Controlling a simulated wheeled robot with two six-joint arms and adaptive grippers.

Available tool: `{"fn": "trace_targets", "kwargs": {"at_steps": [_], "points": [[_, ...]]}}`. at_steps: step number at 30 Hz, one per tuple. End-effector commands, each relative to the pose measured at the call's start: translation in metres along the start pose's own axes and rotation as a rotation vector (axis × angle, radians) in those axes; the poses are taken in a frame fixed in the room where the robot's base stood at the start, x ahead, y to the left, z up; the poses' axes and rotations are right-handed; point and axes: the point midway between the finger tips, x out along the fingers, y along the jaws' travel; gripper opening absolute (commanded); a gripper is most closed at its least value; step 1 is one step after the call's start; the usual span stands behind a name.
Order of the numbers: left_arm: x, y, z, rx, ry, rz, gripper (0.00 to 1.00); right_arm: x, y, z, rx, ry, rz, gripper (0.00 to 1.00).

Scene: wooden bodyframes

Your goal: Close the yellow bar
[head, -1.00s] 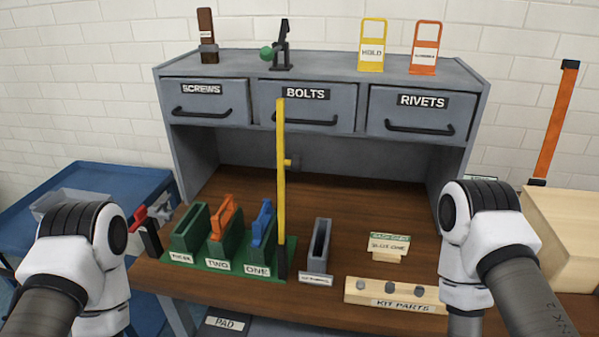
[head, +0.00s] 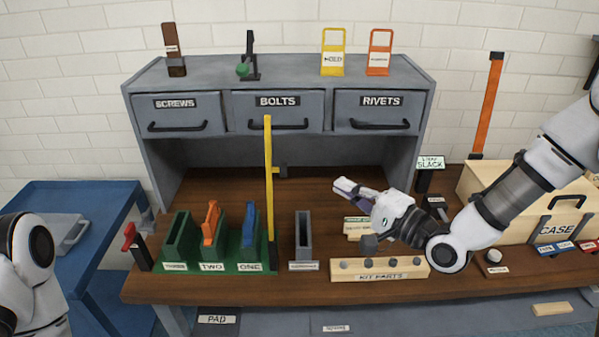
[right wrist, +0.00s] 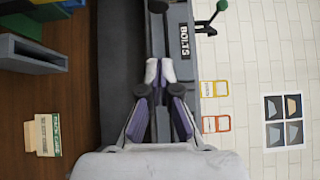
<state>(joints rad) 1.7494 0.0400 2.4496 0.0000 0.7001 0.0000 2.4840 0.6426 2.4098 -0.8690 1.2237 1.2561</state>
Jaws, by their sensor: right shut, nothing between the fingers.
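The yellow bar (head: 269,190) stands upright at the front of the bench, at the right end of the green rack, with its top in front of the BOLTS drawer. A small dark latch piece (head: 281,171) shows beside its middle. My right gripper (head: 343,186) is shut and empty above the bench, to the right of the bar and apart from it. In the right wrist view its fingertips (right wrist: 160,70) are together, with the drawer fronts behind them. The yellow bar is not seen there. My left arm shows at the left edge, but its gripper is out of view.
The green rack (head: 240,267) holds orange and blue pieces in slots. A grey holder (head: 303,236) stands right of the bar. An orange bar (head: 487,105) stands upright near the wooden case (head: 520,203).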

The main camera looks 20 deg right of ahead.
Motion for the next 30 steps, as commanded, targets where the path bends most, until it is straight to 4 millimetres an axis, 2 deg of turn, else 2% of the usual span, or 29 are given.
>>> {"fn": "trace_targets", "kwargs": {"at_steps": [10,12,19,30], "points": [[-0.02,0.0,0.0,0.0,0.0,0.0,0.42,0.07,-0.003,0.003,-0.006,-0.006,0.003,0.0],[-0.025,0.0,0.0,0.0,0.0,0.0,0.42,0.078,-0.003,0.011,-0.003,-0.006,0.005,0.0],[-0.032,0.0,0.0,0.0,0.0,0.0,0.42,0.095,-0.001,0.028,-0.001,-0.002,0.001,0.0],[-0.032,0.0,0.0,0.0,0.0,0.0,0.42,0.096,0.0,0.029,0.0,-0.001,0.0,0.0]]}}
